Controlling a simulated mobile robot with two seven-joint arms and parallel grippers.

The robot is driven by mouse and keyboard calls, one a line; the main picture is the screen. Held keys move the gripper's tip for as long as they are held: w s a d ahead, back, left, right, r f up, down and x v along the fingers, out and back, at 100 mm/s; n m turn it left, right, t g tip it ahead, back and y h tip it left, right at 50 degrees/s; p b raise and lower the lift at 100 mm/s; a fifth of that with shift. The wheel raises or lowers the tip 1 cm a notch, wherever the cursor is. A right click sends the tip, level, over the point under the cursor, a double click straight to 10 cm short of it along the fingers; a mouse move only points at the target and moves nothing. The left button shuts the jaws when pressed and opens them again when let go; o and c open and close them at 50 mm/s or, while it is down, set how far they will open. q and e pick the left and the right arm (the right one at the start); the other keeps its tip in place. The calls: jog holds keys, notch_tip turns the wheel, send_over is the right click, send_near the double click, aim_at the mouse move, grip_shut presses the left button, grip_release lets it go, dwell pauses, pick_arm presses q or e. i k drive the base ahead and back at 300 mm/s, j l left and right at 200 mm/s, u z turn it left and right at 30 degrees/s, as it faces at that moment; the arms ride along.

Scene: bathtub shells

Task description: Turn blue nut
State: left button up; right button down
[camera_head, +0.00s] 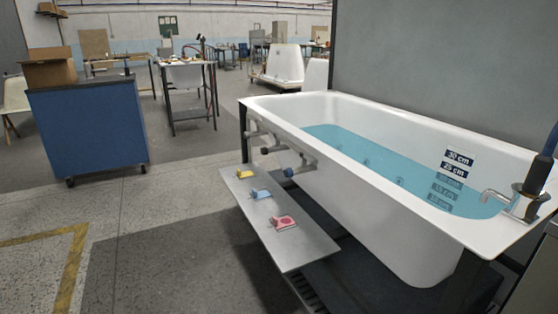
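White pipes (299,150) stick out from the near outer wall of the white bathtub (400,215). The lower pipe end carries a small blue ring-like piece, which looks like the blue nut (288,172). Another pipe end nearby has a dark grey-blue tip (265,150). Both are small, so their detail and the nut's turn angle cannot be told. The tub holds blue water (390,170) reaching part way up its depth labels. Neither of my grippers is in view.
A grey shelf (296,250) below the pipes bears a yellow piece (245,175), a blue piece (261,193) and a pink piece (283,222). A metal spout (494,195) sits at the tub's right end. A blue cabinet (88,125) stands left; floor between is clear.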

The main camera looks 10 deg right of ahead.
aim_at(288, 173)
jog(key=z, duration=0.2)
jog(key=i+j+z, duration=0.1)
jog(key=i+z, duration=0.25)
jog(key=i+j+z, duration=0.2)
jog(key=i+z, duration=0.15)
jog(key=i+j+z, duration=0.4)
jog(key=i+j, duration=0.4)
jog(key=i, duration=0.1)
